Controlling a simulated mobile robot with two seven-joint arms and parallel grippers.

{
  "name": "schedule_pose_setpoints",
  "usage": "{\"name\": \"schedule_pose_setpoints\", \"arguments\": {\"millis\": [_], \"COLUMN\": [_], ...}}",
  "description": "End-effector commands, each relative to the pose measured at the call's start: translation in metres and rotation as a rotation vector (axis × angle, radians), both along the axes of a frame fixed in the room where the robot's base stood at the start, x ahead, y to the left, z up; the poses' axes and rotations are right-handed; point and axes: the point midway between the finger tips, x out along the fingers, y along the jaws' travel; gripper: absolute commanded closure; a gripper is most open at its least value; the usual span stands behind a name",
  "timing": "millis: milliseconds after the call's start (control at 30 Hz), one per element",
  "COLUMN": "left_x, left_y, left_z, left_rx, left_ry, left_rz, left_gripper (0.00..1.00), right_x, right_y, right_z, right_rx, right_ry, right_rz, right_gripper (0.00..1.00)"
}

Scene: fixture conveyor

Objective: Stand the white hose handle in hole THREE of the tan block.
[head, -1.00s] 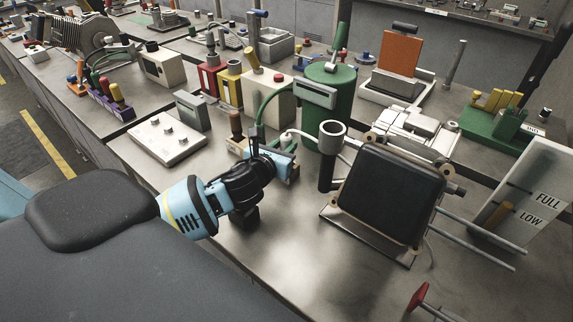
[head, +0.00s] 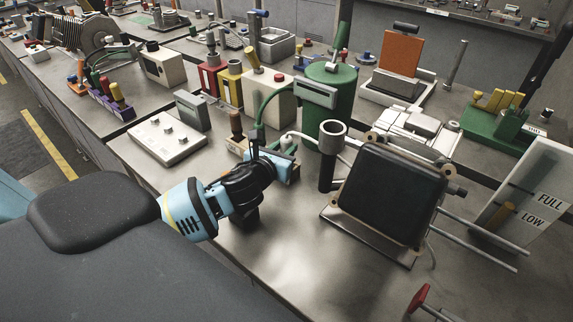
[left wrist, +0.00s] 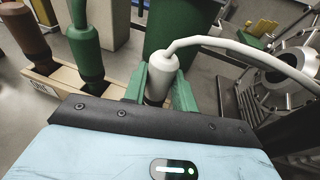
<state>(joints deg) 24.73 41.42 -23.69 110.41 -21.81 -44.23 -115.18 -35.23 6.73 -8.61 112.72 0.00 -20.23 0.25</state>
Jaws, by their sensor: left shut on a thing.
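The white hose handle (left wrist: 160,75) is between the green fingers of my left gripper (left wrist: 157,88), which are shut on it. It looks roughly upright, with a white hose bending from its top to the right. The tan block (left wrist: 66,86) shows at left in the left wrist view, with a brown handle (left wrist: 26,40) and a green handle (left wrist: 86,45) standing in it. The white handle is at the block's right end. Its lower end and hole THREE are hidden by my gripper, so I cannot tell whether it is in the hole. In the head view my gripper (head: 284,160) covers most of the block.
A green cylinder (head: 328,105) stands just behind the white handle. A dark upright tube (head: 327,170) and a black padded panel (head: 390,195) stand to the right. A white switch box (head: 166,140) lies to the left.

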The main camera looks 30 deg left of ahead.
Motion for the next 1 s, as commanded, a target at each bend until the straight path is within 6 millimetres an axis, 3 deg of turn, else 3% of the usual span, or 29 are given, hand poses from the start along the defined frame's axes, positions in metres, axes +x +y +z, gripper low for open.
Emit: {"name": "schedule_pose_setpoints", "arguments": {"millis": [67,100,267,667,900,1000], "left_x": [0.0,0.0,0.0,0.0,0.0,-0.022], "left_y": [0.0,0.0,0.0,0.0,0.0,-0.015], "left_z": [-0.002,-0.002,-0.002,-0.002,0.043,0.036], "left_rx": [-0.001,-0.001,-0.001,-0.001,0.004,-0.002], "left_ry": [0.005,0.005,0.005,0.004,-0.006,0.006], "left_rz": [0.0,0.0,0.0,0.0,-0.002,-0.004], "left_gripper": [1.0,0.69,0.48,0.47,0.47,0.47], "right_x": [0.0,0.0,0.0,0.0,0.013,0.013], "right_y": [0.0,-0.001,-0.001,-0.002,0.002,0.003], "right_z": [0.0,0.0,0.0,0.0,0.016,0.016], "right_rx": [-0.001,-0.001,-0.004,-0.004,0.005,0.009], "right_ry": [0.001,0.001,0.0,0.0,-0.036,-0.036], "right_rz": [0.001,0.002,0.005,0.006,-0.002,-0.005], "right_gripper": [0.47,0.47,0.47,0.47,0.47,0.47]}}
